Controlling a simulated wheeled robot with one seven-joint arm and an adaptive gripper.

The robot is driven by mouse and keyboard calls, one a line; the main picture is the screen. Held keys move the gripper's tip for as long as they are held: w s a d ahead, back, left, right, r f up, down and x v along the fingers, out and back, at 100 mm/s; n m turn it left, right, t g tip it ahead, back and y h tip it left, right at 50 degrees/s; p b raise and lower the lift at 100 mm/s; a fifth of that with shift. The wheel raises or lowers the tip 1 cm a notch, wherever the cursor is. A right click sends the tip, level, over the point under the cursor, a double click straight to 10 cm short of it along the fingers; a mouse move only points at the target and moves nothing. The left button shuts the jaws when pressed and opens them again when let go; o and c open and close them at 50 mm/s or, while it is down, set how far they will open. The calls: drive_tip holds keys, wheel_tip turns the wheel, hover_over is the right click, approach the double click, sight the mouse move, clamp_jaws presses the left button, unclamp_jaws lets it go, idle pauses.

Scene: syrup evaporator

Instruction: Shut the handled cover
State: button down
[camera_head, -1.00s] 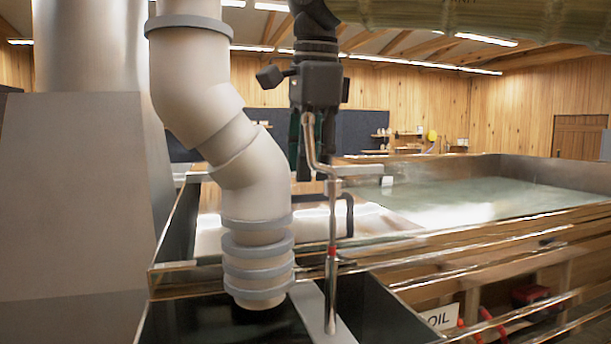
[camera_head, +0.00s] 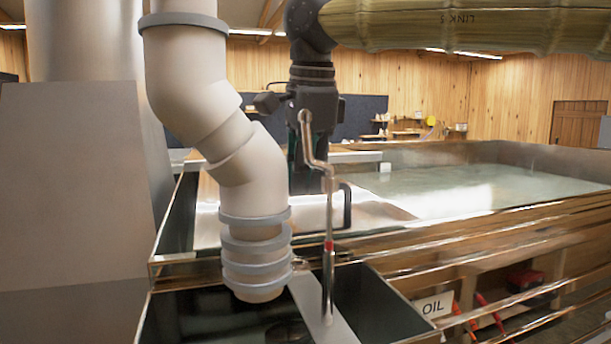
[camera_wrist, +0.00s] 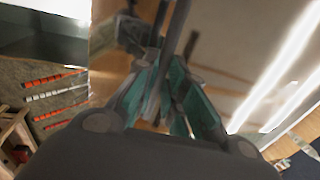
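The handled cover (camera_head: 284,216) is a shiny metal sheet on the near end of the long pan. Its dark, upright handle (camera_head: 347,207) shows just right of the thin metal crank. The cover looks low and nearly flat, though the pipe and crank hide part of it. My gripper (camera_head: 304,184) points down behind the crank, just left of the handle. In the wrist view, the teal-padded fingers (camera_wrist: 167,75) are close together around or beside a dark bar, probably the handle. Blur hides whether they grip it.
A thick pale pipe (camera_head: 240,160) stands at front left, and the thin crank (camera_head: 328,215) rises in front of my gripper. The open pan (camera_head: 470,195) holds liquid at right. An OIL sign (camera_head: 433,306) and red-handled tools are below the rails.

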drive_tip(key=a, duration=0.1)
drive_tip(key=s+a, duration=0.1)
drive_tip(key=a, duration=0.2)
drive_tip(key=shift+s+a, duration=0.25)
drive_tip(key=shift+d, duration=0.15)
drive_tip(key=c, duration=1.9)
unclamp_jaws()
drive_tip(key=o, duration=0.4)
drive_tip(key=shift+a, duration=0.3)
drive_tip(key=shift+d, duration=0.15)
